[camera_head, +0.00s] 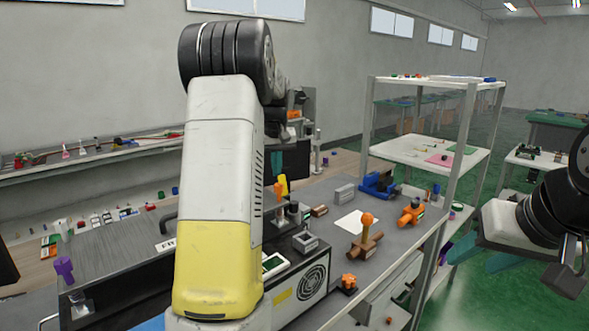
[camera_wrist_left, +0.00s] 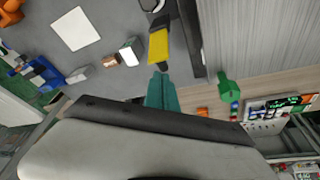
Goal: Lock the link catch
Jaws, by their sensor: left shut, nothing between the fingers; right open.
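A yellow lever handle (camera_wrist_left: 158,46) on a dark mount stands just ahead of my left fingertips in the left wrist view. I cannot tell for certain which fixture is the link catch. My left gripper (camera_wrist_left: 161,82) is shut and empty, its teal tips close to the yellow handle; contact is unclear. My right gripper (camera_head: 486,256) is open and empty at the right, away from the bench.
A green handle (camera_wrist_left: 229,89) stands to the right of my left fingers. A shelf post (camera_head: 461,140) rises at the bench's right.

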